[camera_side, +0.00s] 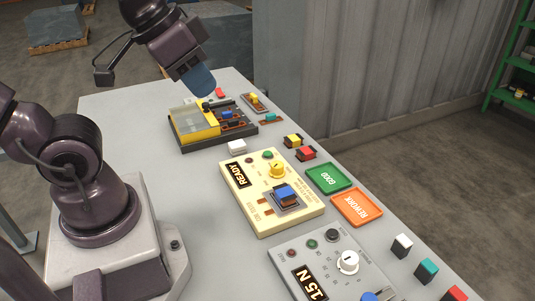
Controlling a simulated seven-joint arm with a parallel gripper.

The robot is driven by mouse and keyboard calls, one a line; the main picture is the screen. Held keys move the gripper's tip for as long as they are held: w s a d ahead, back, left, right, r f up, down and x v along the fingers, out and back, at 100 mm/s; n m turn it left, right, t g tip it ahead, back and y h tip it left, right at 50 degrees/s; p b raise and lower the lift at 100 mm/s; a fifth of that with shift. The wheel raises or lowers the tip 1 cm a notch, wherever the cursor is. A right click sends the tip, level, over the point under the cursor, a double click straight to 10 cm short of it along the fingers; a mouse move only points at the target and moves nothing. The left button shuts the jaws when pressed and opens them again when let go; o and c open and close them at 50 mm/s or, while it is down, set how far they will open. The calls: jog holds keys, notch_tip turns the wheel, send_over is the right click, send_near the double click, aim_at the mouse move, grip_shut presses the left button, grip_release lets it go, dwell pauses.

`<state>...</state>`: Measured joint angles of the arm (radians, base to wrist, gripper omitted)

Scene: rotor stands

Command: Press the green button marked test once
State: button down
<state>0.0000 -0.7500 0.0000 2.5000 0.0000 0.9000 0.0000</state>
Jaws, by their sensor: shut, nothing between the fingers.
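A cream tester box (248,212) with a READY display stands mid-table. A small round green button (267,155) is at its far end, beside a yellow knob (277,170); any lettering by it is too small to read. My gripper (204,88) is shut and empty, with blue showing at its end. In the picture it is above and left of the cream box, over a dark and yellow fixture, apart from the green button. A grey box (283,262) in front has another small green round spot (312,244); I cannot tell whether it is a button or a lamp.
A dark fixture with a yellow cover (194,124) is under my gripper. A blue part (285,192) sits on the cream box. A green GOOD tray (330,178) and an orange REWORK tray (356,208) lie to its right. Small blocks line the table's right side.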

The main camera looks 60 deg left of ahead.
jog(key=m+t+y, duration=0.1)
jog(key=m+t, duration=0.3)
jog(key=m, duration=0.4)
send_over(268, 154)
notch_tip(268, 154, down, 20)
jog(key=shift+f, duration=0.1)
jog(key=shift+f, duration=4.45)
